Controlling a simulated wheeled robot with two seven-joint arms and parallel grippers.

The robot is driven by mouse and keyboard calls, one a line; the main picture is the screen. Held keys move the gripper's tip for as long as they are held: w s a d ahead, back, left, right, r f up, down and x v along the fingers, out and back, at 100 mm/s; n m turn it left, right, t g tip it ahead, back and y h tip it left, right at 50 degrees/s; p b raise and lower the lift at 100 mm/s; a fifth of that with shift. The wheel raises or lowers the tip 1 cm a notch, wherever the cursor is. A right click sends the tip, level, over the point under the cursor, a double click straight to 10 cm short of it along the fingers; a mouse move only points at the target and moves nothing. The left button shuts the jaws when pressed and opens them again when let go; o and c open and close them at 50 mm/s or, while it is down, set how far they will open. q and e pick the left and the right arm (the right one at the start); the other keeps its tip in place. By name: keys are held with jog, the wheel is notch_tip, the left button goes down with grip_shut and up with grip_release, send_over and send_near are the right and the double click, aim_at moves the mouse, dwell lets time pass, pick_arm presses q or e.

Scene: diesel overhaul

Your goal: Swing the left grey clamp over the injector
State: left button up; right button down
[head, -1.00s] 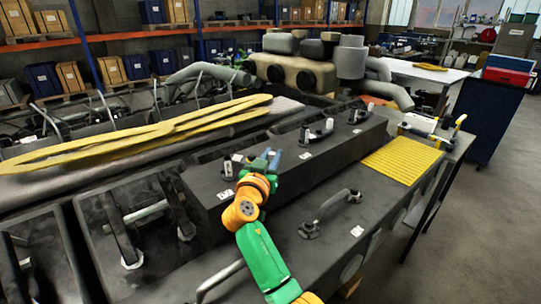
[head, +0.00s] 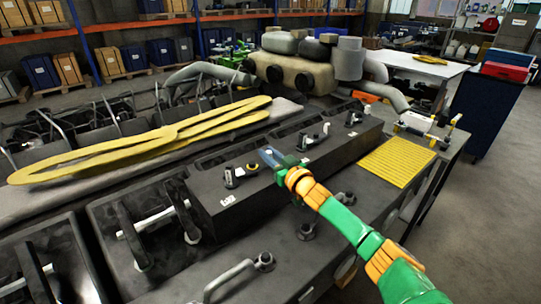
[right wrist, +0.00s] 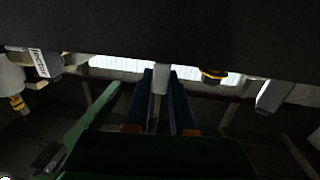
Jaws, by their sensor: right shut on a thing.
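The left station on the dark block (head: 285,180) has dark upright fittings, one dark post (head: 231,177) on the left and another (head: 253,168) closer to my gripper. I cannot tell surely which is the injector. My right gripper (head: 268,156) is just right of them, at the block's top. In the right wrist view, its blue fingers (right wrist: 163,95) are shut on a narrow grey piece (right wrist: 160,79), seemingly the left grey clamp. The gripper hides most of the clamp in the head view. A label reading "jector" (right wrist: 38,62) shows at left. My left gripper is not in view.
Two similar stations, middle (head: 315,136) and far (head: 354,116), stand farther along the block. A yellow ribbed mat (head: 397,161) lies to the right. A bent grey handle (head: 238,275) is in front. Long yellow parts (head: 150,142) lie behind the block.

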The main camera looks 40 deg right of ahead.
jog(key=shift+w+n+y+b, duration=0.35)
jog(key=shift+n+y, duration=0.25)
jog(key=shift+y, duration=0.3)
jog(key=c, duration=0.8)
grip_release()
jog(key=shift+o, duration=0.2)
jog(key=shift+w, duration=0.15)
jog(key=shift+s+f, duration=0.2)
jog(key=shift+s, duration=0.25)
jog(key=s, duration=0.1)
jog(key=s+b, duration=0.1)
jog(key=s, duration=0.2)
jog(key=shift+s+d, duration=0.3)
jog(key=shift+s+r+b, duration=0.15)
jog(key=shift+s+b, duration=0.2)
jog(key=shift+s, duration=0.45)
